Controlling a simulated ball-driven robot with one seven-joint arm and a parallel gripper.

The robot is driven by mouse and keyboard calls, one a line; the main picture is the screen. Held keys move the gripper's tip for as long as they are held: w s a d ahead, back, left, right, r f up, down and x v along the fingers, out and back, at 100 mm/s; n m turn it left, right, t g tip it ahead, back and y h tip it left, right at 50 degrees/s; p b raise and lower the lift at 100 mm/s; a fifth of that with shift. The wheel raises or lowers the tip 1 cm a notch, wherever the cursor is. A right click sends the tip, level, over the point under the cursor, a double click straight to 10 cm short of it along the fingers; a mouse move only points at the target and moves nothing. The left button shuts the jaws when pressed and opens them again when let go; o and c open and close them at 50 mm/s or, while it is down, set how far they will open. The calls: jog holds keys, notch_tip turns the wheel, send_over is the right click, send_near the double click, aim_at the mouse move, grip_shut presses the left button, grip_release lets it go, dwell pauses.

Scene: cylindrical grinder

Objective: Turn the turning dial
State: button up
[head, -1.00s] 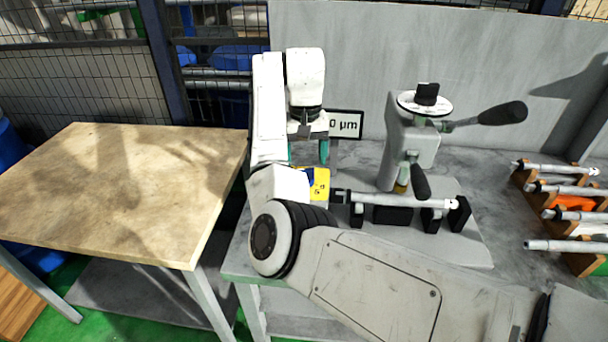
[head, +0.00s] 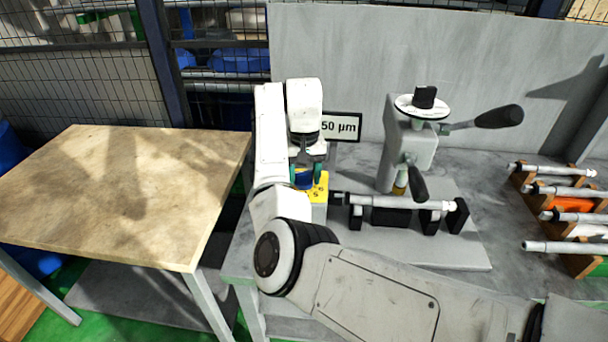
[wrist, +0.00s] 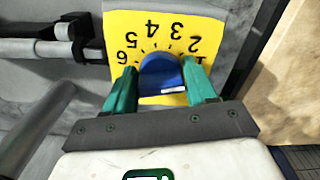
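The turning dial (wrist: 160,75) is a blue knob with a white mark, on a yellow plate (wrist: 205,30) numbered 1 to 6. In the head view the blue dial (head: 303,180) shows below my gripper (head: 306,174), partly hidden by it. In the wrist view my gripper (wrist: 160,75) has its two green fingers on either side of the dial, with the knob between them. The fingers are spread, with small gaps showing beside the knob. The white mark is on the knob's side toward my gripper.
A sign (head: 342,127) reading "50 µm" stands behind, partly hidden by my arm. Right of the dial is a shaft (head: 395,200) on supports, below a machine head (head: 412,145) with black handles. A rack of rods (head: 560,200) is far right. A bare wooden table (head: 120,185) is left.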

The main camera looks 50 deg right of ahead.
jog(key=c, duration=0.5)
jog(key=shift+o, duration=0.2)
jog(key=shift+r+p, duration=0.15)
jog(key=shift+p, duration=0.2)
jog(key=n+p, duration=0.2)
jog(key=p, duration=0.1)
jog(key=shift+d+r+p, duration=0.1)
jog(key=shift+r+p, duration=0.05)
jog(key=shift+p, duration=0.15)
jog(key=n+p, duration=0.1)
jog(key=n, duration=0.1)
jog(key=n+p, duration=0.1)
jog(key=p, duration=0.1)
jog(key=shift+f+n+p, duration=0.2)
jog(key=shift+n+p, duration=0.1)
jog(key=shift+n, duration=0.1)
jog(key=o, duration=1)
jog(key=shift+f, duration=0.1)
jog(key=shift+c, duration=0.2)
